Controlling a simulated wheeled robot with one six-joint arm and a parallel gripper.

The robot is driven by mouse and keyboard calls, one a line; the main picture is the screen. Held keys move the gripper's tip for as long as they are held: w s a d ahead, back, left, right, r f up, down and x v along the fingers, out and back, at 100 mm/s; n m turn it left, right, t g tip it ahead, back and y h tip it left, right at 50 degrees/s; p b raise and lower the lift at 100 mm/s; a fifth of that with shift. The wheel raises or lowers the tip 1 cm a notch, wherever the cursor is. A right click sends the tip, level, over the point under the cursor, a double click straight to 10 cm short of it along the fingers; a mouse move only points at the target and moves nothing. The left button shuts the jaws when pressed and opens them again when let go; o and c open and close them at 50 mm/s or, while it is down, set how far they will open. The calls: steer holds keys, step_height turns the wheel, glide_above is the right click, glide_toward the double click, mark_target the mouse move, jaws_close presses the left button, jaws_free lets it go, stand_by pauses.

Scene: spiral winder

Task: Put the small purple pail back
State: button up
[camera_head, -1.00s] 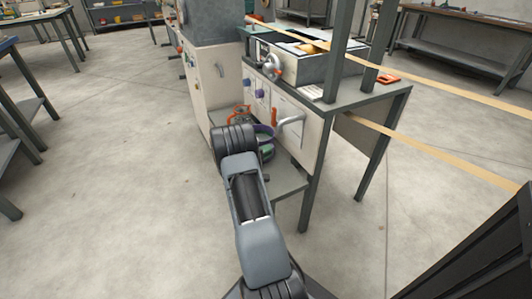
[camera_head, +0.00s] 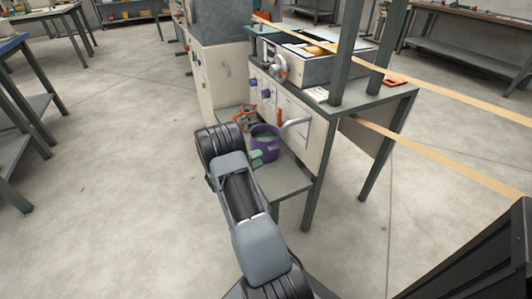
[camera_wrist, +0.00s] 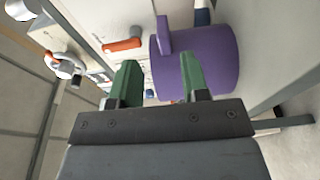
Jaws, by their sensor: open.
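The small purple pail (camera_head: 265,141) stands upright on the grey lower shelf (camera_head: 285,182) at the front of the machine. Its open top shows in the head view. My gripper (camera_head: 256,158) is at the pail's near side, with its green fingers partly hidden by my wrist. In the wrist view my gripper (camera_wrist: 158,70) is open, its two green fingers spread apart. The pail (camera_wrist: 215,62) is beyond them to the right, and the right finger overlaps it in the picture. A purple strip, perhaps its handle, stands out at its upper left. I cannot tell whether a finger touches the pail.
An orange-handled part (camera_head: 249,115) is behind the pail. A table leg (camera_head: 312,192) stands right of the shelf. The floor (camera_head: 110,190) at left is clear.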

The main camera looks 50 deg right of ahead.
steer(key=s+a+r+t+y, duration=0.2)
steer(key=s+a+r+y, duration=0.2)
steer(key=a, duration=0.7)
steer(key=s+a+r+n+t+y, duration=0.1)
steer(key=s+a+r+t+y, duration=0.1)
steer(key=s+a+r+y, duration=0.2)
steer(key=s+a+r+n+t+y, duration=0.1)
steer(key=s+a+r+y, duration=0.4)
steer(key=a, duration=1.4)
steer(key=r+t+y, duration=0.1)
steer(key=y, duration=0.3)
steer(key=shift+a+y+p, duration=0.2)
steer(key=shift+y+p, duration=0.1)
steer(key=shift+r, duration=0.2)
